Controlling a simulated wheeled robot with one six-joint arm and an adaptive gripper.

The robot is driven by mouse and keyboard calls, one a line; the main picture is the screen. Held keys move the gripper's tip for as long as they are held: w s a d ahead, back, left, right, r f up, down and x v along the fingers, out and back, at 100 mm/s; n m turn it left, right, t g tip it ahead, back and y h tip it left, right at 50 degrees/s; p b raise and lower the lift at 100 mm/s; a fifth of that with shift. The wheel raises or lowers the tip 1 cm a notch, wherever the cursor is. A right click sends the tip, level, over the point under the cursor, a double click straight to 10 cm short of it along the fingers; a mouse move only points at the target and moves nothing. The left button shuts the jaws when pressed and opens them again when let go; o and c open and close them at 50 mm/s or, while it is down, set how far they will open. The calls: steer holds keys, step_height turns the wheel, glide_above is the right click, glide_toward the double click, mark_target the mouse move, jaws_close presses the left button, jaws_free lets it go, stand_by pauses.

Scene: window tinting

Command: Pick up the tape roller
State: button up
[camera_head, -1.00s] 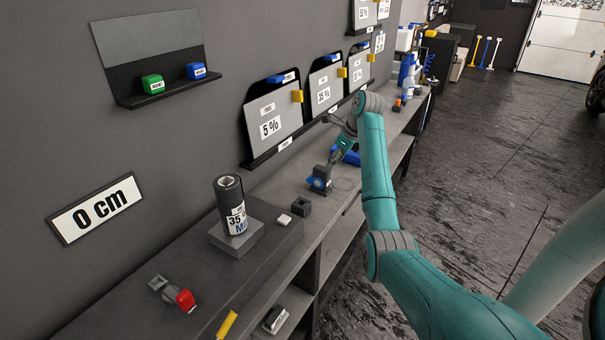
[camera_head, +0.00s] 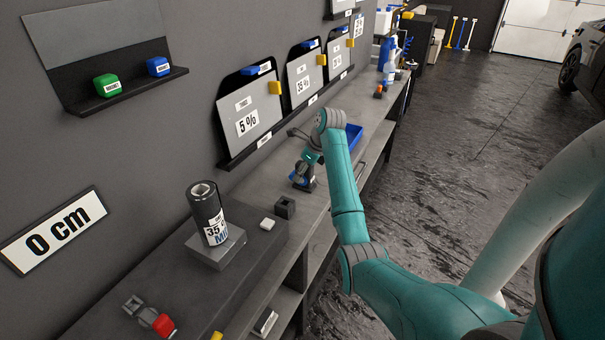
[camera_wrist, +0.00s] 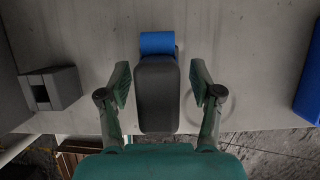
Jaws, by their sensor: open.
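The tape roller, with a dark grey body (camera_wrist: 157,100) and a blue roll (camera_wrist: 158,43) at its far end, lies on the grey workbench. In the head view the tape roller (camera_head: 296,179) is mostly hidden behind my gripper (camera_head: 306,170). In the wrist view my gripper (camera_wrist: 159,82) is open, with one finger on each side of the roller's dark body. Gaps show between the fingers and the body, so it is not gripped.
A dark hollow block (camera_wrist: 48,90) stands left of the roller; a blue tray (camera_head: 354,138) lies to its right. A film roll (camera_head: 206,212) stands upright on a grey block nearer the front. Sample panels (camera_head: 248,112) line the wall behind the bench.

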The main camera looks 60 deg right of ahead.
steer(key=shift+x, duration=0.75)
steer(key=shift+c, duration=0.2)
jaws_close()
